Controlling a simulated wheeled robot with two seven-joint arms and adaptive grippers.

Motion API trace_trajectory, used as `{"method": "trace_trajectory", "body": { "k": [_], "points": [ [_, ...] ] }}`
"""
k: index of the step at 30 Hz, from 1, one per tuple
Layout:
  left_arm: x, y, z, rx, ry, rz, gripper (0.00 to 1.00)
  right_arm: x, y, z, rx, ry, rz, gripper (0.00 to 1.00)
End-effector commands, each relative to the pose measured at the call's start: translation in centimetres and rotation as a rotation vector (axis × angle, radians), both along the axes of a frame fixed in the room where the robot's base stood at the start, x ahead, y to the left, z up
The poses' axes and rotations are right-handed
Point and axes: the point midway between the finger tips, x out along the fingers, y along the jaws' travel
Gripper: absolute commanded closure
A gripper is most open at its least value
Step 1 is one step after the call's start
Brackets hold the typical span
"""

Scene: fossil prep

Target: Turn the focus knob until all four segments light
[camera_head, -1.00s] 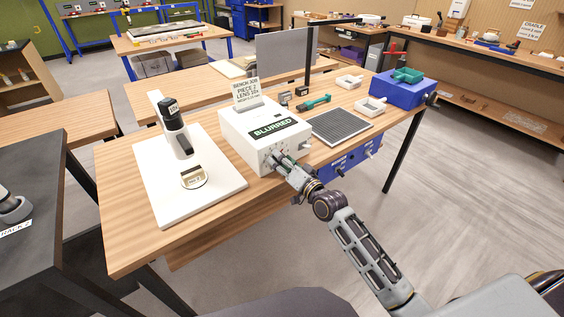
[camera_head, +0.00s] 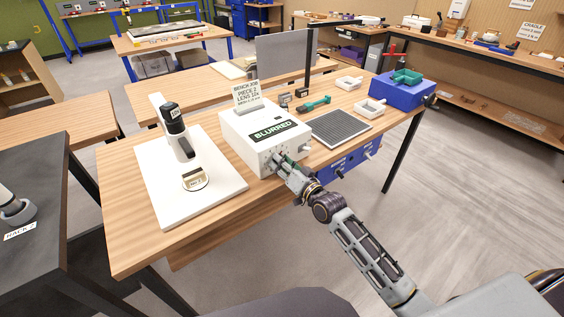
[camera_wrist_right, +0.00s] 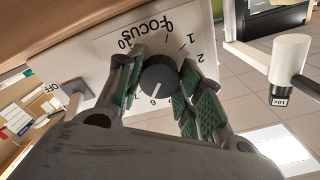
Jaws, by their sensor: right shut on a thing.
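The white focus box (camera_head: 240,130) stands on the wooden bench, with a dark panel (camera_head: 272,131) on it that reads BLURRED. In the right wrist view the dark round focus knob (camera_wrist_right: 158,76) sits on a white dial plate marked FOCUS, with numbers around it. Its pale pointer mark faces the 6 side. My right gripper (camera_wrist_right: 160,88) is shut on the knob, with a green-padded finger on each side. In the head view this gripper (camera_head: 283,164) is at the box's front face, and the knob is hidden behind its fingers. No lit segments can be made out. My left gripper is out of view.
A white microscope (camera_head: 177,130) on a pale base stands left of the box. In the wrist view a lever (camera_wrist_right: 74,101) marked OFF sits beside the dial. A grey ribbed mat (camera_head: 341,128), small white trays and a blue box (camera_head: 400,90) lie to the right.

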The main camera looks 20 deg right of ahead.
Motion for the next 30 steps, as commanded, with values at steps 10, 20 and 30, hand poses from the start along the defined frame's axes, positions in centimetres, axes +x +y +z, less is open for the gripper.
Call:
{"method": "trace_trajectory", "body": {
  "k": [10,20,30],
  "points": [
    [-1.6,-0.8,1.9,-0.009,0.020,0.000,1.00,0.0,0.0,0.2,-0.179,-0.063,0.000,0.88],
    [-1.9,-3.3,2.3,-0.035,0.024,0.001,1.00,0.0,-0.1,0.0,-0.259,-0.094,0.000,0.88],
    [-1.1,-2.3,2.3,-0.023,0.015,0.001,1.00,0.0,0.0,0.0,-0.258,-0.093,0.000,0.48]
  ]
}}
